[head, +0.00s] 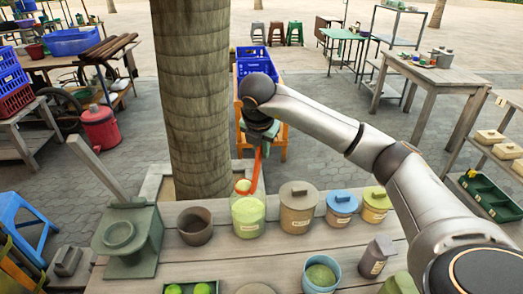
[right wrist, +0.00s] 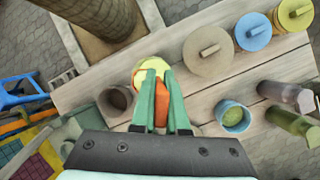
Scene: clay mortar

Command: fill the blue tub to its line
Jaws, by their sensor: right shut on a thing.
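The blue tub (head: 309,284) stands open near the front edge of the wooden table, with green material inside; I cannot make out its line. It also shows in the right wrist view (right wrist: 222,121). A clear jar (head: 248,222) of pale green material stands behind it to the left. My right gripper (head: 262,138) is above this jar, shut on an orange scoop (head: 257,172). The scoop's lower end reaches the jar's mouth; its tip is hidden. The right wrist view shows the orange handle (right wrist: 161,92) between the green fingers. My left gripper is out of view.
Lidded brown (head: 298,212), blue (head: 341,213) and yellow (head: 376,210) jars stand right of the clear jar. An empty dark pot (head: 195,228) and a green-grey stand (head: 127,240) are to its left. A tree trunk (head: 196,100) rises behind the table.

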